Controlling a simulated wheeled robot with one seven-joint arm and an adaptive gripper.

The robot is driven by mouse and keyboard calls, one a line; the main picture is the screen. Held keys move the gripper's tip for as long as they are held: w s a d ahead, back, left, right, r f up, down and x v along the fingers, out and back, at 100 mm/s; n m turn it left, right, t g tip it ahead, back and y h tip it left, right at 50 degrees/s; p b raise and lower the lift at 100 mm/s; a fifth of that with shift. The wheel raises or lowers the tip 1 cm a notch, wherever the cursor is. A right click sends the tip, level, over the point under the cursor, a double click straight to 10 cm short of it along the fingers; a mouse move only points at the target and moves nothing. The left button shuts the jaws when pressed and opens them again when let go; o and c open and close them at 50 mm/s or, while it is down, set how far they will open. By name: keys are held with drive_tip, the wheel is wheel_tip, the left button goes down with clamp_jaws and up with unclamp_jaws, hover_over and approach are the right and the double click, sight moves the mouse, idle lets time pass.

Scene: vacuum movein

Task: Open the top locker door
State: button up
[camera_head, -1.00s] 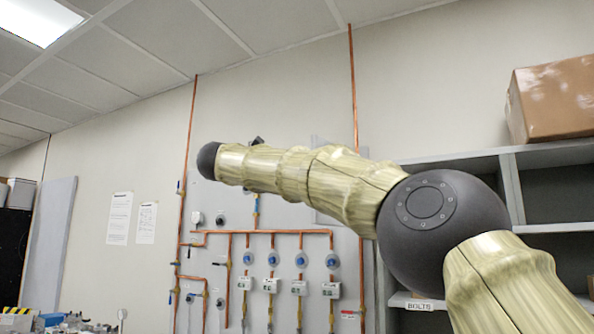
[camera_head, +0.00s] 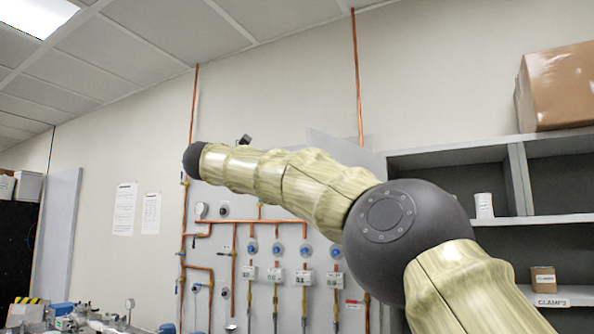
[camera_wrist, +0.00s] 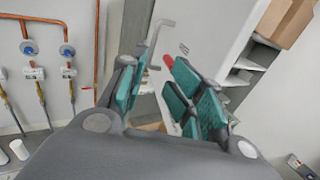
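My gripper (camera_wrist: 165,95) shows in the wrist view with its teal-padded fingers spread apart, and I see nothing clamped between them. A pale panel with a small dark label, which looks like a locker door (camera_wrist: 208,30), stands just beyond the fingers. A bent grey bar, perhaps its handle (camera_wrist: 155,42), is at the panel's left side, with a red piece (camera_wrist: 168,61) below it. I cannot tell whether the fingers touch the panel. In the head view a pale panel (camera_head: 330,147) shows behind my arm; my gripper is hidden there.
Grey open shelves (camera_head: 515,180) stand at the right, with a large brown box (camera_head: 556,88) on top and a white cup (camera_head: 484,205) on a shelf. Copper pipes with blue valves (camera_head: 305,249) cover the back wall. A cluttered bench (camera_head: 75,320) is at lower left.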

drive_tip(key=w+a+p, duration=0.1)
drive_tip(key=a+p, duration=0.4)
drive_tip(key=a, duration=0.2)
drive_tip(key=shift+a, duration=0.35)
idle(0.6)
idle(0.4)
